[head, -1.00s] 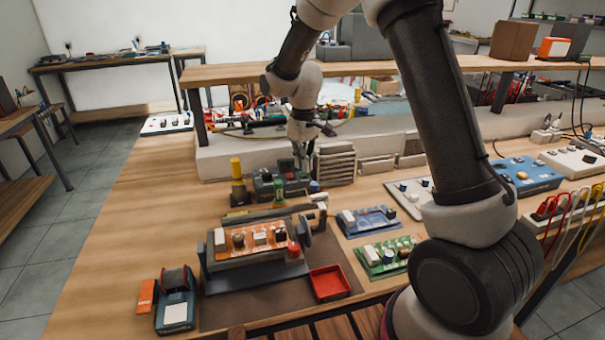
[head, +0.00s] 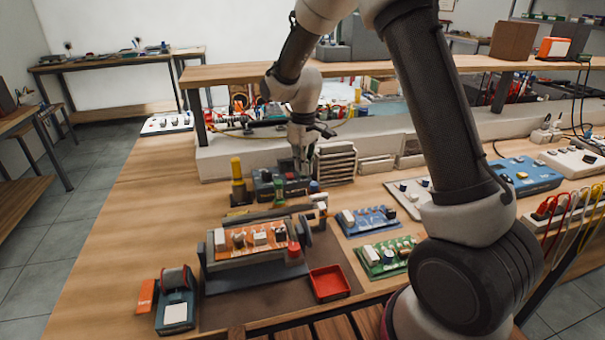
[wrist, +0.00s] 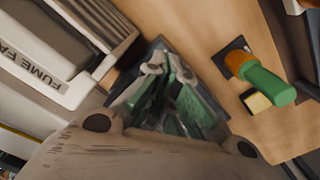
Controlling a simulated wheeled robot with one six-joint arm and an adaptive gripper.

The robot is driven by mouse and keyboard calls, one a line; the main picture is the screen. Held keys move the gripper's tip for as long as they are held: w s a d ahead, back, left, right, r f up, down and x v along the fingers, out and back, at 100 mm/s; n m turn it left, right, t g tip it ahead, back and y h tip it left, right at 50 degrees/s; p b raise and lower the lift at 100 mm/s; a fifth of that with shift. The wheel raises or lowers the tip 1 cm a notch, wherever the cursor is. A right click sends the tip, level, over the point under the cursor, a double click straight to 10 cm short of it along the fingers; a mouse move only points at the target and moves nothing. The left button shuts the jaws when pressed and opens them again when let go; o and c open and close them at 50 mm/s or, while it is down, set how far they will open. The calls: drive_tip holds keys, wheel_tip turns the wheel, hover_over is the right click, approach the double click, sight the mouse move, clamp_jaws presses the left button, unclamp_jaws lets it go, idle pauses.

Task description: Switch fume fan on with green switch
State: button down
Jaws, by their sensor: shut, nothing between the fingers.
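The fume fan (head: 335,163) is a pale slatted box at the back of the bench. In the wrist view its white side (wrist: 45,75) with part of the lettering "FUME FA" is at the left. My gripper (head: 301,170) points down over the right end of this unit, beside the fan. In the wrist view my gripper (wrist: 168,75) is shut and empty, and it hides much of what lies below. Whether it touches the switch cannot be told.
A yellow-topped bottle (head: 237,170) stands left of the dark unit. An orange circuit board in a holder (head: 250,240), a red tray (head: 329,283) and blue (head: 369,221) and green boards (head: 388,257) lie nearer.

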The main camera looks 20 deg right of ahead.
drive_tip(key=shift+f, duration=0.6)
drive_tip(key=shift+r, duration=3.5)
